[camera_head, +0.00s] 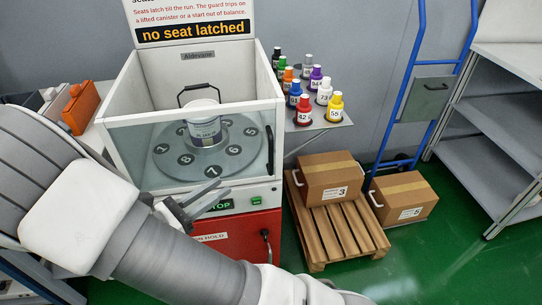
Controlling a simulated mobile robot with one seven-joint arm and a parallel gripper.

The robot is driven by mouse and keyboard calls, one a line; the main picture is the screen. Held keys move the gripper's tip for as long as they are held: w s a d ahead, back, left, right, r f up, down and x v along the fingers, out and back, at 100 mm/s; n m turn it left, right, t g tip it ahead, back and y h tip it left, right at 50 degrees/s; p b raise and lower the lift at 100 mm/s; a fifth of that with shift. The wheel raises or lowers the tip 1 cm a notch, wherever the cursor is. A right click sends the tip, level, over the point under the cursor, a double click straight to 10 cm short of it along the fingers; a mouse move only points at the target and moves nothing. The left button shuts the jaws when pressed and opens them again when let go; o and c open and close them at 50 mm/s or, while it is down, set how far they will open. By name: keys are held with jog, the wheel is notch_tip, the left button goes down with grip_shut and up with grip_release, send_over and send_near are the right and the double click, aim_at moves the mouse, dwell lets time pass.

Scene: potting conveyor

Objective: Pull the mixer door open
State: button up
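The mixer (118,98) is a white open-topped box. Its clear front door (240,170) stands across the front and looks shut. Behind the door, a metal canister (205,133) with a dark bail handle stands on a round plate (168,160) with numbered seats. My gripper (217,197) is in front of the mixer's lower front, left of and below the door handle. Its two grey fingers point up and right, with a gap between them and nothing visible in it. My arm hides the mixer's lower left.
A sign (194,28) above the mixer reads "no seat latched". Several coloured bottles (325,90) stand on a shelf at right. A pallet (335,228) with a carton (331,178), a blue hand truck (411,75) and a shelf rack (500,125) are further right. Green floor is clear at lower right.

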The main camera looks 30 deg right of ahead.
jog(key=b, duration=0.4)
send_over(271, 174)
jog(key=shift+w+d, duration=0.15)
jog(key=shift+w, duration=0.15)
jog(key=shift+c, duration=0.3)
grip_shut()
dwell(0.9)
